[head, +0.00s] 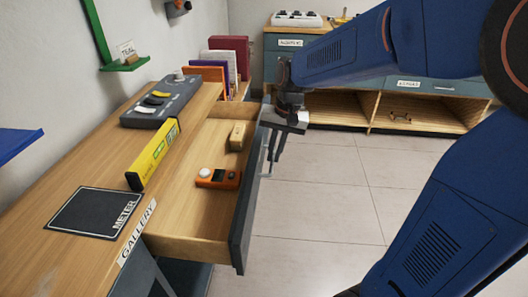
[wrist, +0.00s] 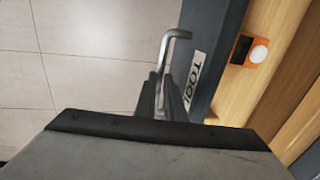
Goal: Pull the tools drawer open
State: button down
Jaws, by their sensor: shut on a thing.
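The tools drawer (head: 185,248) stands well out from the wooden bench, with its inside showing. Its dark front panel (head: 241,235) faces right, and a white label partly reading "TOOL" (wrist: 195,72) shows on it in the wrist view. A metal bar handle (wrist: 175,36) stands off that panel. My gripper (head: 274,152) is at the outer side of the panel. In the wrist view its dark fingers (wrist: 163,95) are shut on the handle, hiding part of it. Inside the drawer lie an orange meter (head: 218,179) with a white knob and a small wooden block (head: 238,135).
The bench top holds a yellow level (head: 153,155), a grey switch box (head: 160,100) and a dark "METER" mat (head: 93,212). Books (head: 229,57) stand behind the drawer. A cabinet (head: 385,80) with open bays is at the back. Tiled floor (head: 325,215) right of the drawer is clear.

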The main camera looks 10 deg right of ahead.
jog(key=shift+d, duration=0.2)
jog(key=c, duration=1.8)
grip_release()
jog(key=shift+c, duration=0.2)
jog(key=s+d+r, duration=0.1)
jog(key=d+r, duration=0.2)
jog(key=r, duration=1.4)
jog(key=shift+s, duration=0.15)
